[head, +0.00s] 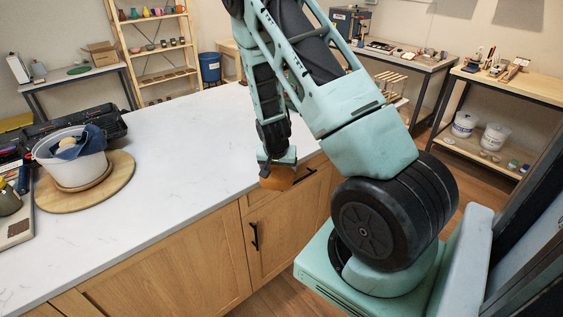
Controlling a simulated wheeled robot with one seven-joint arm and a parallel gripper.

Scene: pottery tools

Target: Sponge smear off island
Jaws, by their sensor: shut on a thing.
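The island (190,150) has a white, faintly veined top over wooden cabinet doors. My gripper (277,165) is at the island's right edge, pointing down. It is shut on an orange-brown sponge (278,181), which shows below the gripper in front of the cabinet side. I cannot tell from this view whether the sponge touches the island. No smear can be made out on the visible top; my arm hides part of its far right end.
A white bucket (72,165) with a blue cloth and a pale round thing stands on a round wooden board (120,180) at the island's left. A black tray (98,122) lies behind it. The middle of the top is clear. Shelves and benches line the walls.

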